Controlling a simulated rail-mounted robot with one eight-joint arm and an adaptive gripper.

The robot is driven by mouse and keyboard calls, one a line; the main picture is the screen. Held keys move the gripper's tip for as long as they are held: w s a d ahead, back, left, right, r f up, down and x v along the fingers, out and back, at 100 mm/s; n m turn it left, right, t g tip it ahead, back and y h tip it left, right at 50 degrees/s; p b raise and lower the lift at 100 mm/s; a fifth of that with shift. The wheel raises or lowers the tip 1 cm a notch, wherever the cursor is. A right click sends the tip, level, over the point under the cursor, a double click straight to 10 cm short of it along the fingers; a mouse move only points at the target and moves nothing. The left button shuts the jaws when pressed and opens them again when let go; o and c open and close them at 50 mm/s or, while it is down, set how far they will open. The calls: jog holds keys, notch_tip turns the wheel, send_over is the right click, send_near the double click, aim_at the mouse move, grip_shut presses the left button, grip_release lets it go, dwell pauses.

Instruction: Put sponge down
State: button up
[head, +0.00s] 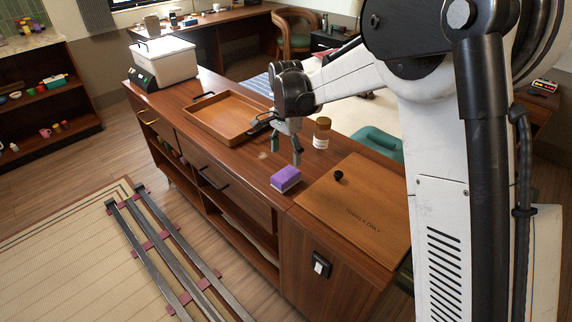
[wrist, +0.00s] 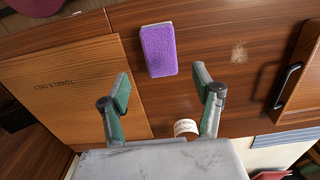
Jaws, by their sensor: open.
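A purple sponge (head: 285,178) lies on the wooden counter top near its front edge, just left of the lidded board. In the wrist view the sponge (wrist: 158,50) lies flat on the counter, beyond the fingertips and roughly between their lines. My gripper (head: 285,150) is above the counter, behind the sponge in the head view. Its two green-padded fingers (wrist: 162,90) are spread apart with nothing between them. I cannot tell the exact height of the fingertips over the counter.
A wooden tray (head: 190,107) stands to the left. A brown jar (head: 322,133) with a pale label stands behind my gripper. A wooden lid with a black knob (head: 338,176) is to the right. A white appliance (head: 163,63) sits at the counter's far left end.

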jog(key=s+d+r+n+t, duration=0.3)
jog(key=s+d+r+n, duration=0.1)
jog(key=s+d+r, duration=0.95)
jog(key=s+d+n+t, duration=0.2)
jog(key=s+d, duration=0.1)
jog(key=s, duration=0.6)
jog(key=s+d+n+t, duration=0.2)
jog(key=s+d, duration=0.1)
jog(key=s, duration=0.7)
jog(key=shift+d+f+n, duration=0.25)
jog(key=shift+f+n, duration=0.15)
jog(key=shift+f, duration=0.05)
jog(key=shift+s, duration=0.1)
jog(key=o, duration=0.8)
